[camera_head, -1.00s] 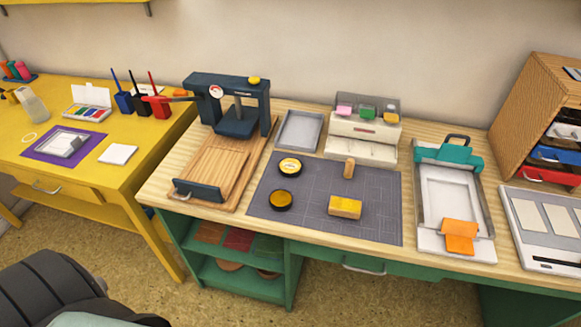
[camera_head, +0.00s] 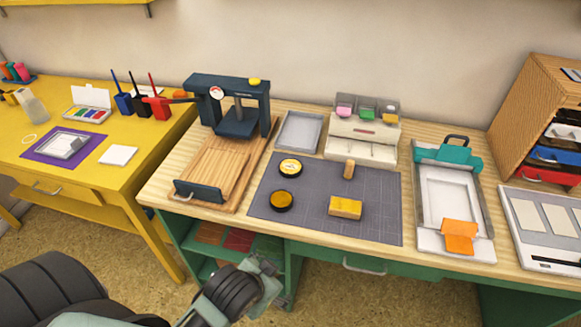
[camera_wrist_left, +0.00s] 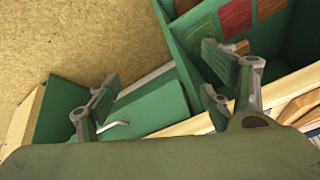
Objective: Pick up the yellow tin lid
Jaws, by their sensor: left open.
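My left gripper (camera_head: 266,270) is low in front of the green bench, below the tabletop edge and well short of the lid. In the left wrist view the left gripper (camera_wrist_left: 165,78) is open and empty, with green shelf and drawer parts beyond it. The lid is not in that view. My right gripper is not in view.
A yellow block (camera_head: 345,207) and a small wooden piece (camera_head: 348,169) also sit on the mat. A dark blue press (camera_head: 240,88) on a wooden board stands left of it, a grey tray (camera_head: 299,131) behind, and a white frame with a teal clamp (camera_head: 449,154) right.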

